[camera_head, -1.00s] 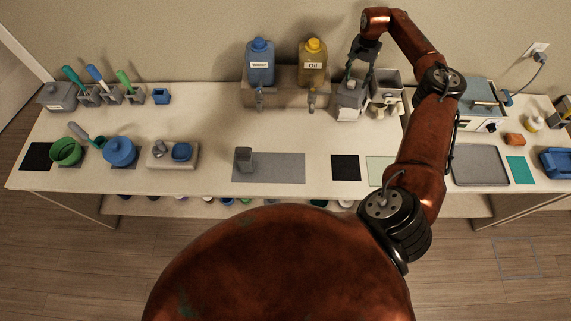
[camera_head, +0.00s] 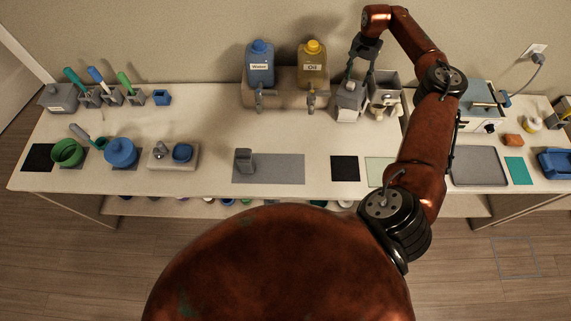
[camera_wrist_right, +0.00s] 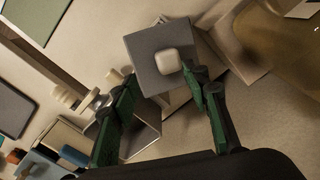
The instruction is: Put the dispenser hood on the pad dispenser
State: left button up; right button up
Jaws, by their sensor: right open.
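The dispenser hood (camera_wrist_right: 150,44) is a grey square cap with a pale rounded knob on top, in the right wrist view. It also shows in the head view (camera_head: 350,88), at the back of the table right of the oil bottle. It appears to sit on top of the pad dispenser (camera_head: 347,114), whose pale lower front shows beneath; whether it is fully seated I cannot tell. My right gripper (camera_head: 358,80) is just above the hood. In the wrist view its green fingers (camera_wrist_right: 160,74) are apart, the right fingertip close beside the knob. My left gripper is out of view.
A grey open-topped container (camera_head: 385,86) stands close right of the dispenser. The oil bottle (camera_head: 313,65) and water bottle (camera_head: 260,63) stand on a rack to the left. A black mat (camera_head: 344,168) lies in front; the table between is clear.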

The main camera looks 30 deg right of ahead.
jog(key=shift+r+p, duration=1.75)
jog(key=shift+r, duration=1.25)
notch_tip(320, 180, up, 12)
